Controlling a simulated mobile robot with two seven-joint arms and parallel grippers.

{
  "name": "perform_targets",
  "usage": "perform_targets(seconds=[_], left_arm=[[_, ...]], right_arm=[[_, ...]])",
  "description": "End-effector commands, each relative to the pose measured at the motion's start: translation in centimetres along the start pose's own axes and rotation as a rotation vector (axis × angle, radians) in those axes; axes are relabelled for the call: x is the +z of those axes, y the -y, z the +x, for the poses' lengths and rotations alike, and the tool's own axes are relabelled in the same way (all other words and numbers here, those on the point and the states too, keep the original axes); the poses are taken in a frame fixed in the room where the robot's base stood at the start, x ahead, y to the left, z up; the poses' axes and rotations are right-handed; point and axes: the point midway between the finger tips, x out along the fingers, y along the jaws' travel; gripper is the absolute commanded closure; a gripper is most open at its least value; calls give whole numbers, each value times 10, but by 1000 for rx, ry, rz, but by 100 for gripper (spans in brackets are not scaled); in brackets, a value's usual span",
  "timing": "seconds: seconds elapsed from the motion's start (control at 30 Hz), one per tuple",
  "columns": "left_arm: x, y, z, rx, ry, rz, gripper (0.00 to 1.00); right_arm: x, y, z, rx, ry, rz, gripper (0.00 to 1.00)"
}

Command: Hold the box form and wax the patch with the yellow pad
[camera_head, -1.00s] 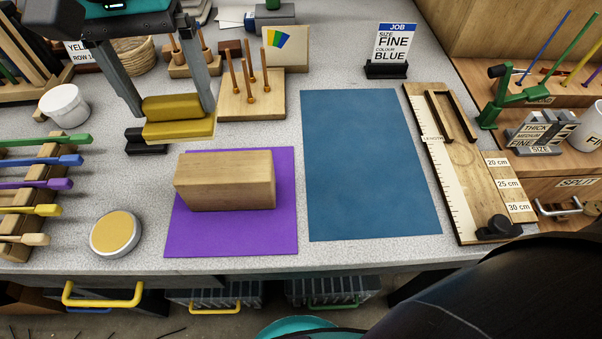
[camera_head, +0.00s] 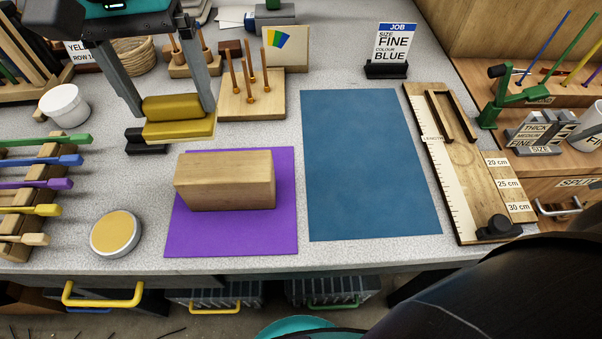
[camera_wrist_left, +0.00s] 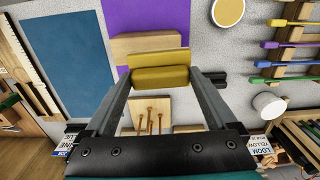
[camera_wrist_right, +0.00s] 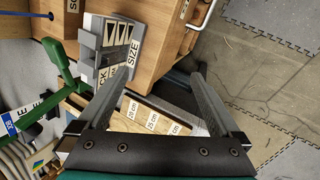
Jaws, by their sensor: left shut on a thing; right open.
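The box form, a plain wooden block (camera_head: 225,180), lies on a purple mat (camera_head: 273,235) and also shows in the left wrist view (camera_wrist_left: 140,45). My left gripper (camera_head: 177,112) is shut on the yellow pad (camera_head: 178,129), left of and behind the block. The pad has a darker upper part and a paler lower layer; it also shows in the left wrist view (camera_wrist_left: 160,75). It is apart from the block. My right gripper (camera_wrist_right: 157,75) is open and empty, off to the right, outside the head view. I cannot make out a separate patch on the block.
A round tin with a yellow top (camera_head: 116,233) stands front left. A black holder (camera_head: 146,142) is beside the pad. A peg board (camera_head: 252,107) stands behind. A blue mat (camera_head: 368,165) lies bare at right, beside the ruler board (camera_head: 450,160). Coloured-handled tools are at left.

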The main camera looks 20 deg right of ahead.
Motion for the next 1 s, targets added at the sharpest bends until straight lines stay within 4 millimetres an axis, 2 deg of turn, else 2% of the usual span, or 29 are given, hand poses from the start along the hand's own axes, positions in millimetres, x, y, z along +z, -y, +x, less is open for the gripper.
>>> perform_targets(seconds=[0.03,0.17,0.3,0.47,0.57,0.7,0.87,1.0], left_arm=[[0,0,0,0,0,0,54],[0,0,0,0,0,0,54],[0,0,0,0,0,0,54],[0,0,0,0,0,0,54],[0,0,0,0,0,0,54],[0,0,0,0,0,0,54],[0,0,0,0,0,0,54],[0,0,0,0,0,0,54]], right_arm=[[-5,-22,0,68,-8,4,0],[-15,-74,-6,227,-16,12,0],[-24,-128,-21,393,-24,22,0],[-33,-179,-46,559,-32,29,0],[-44,-214,-63,663,-50,11,0],[-84,-260,-68,750,-115,-103,0],[-139,-295,-58,795,-208,-265,0],[-197,-319,-49,848,-307,-409,0]])
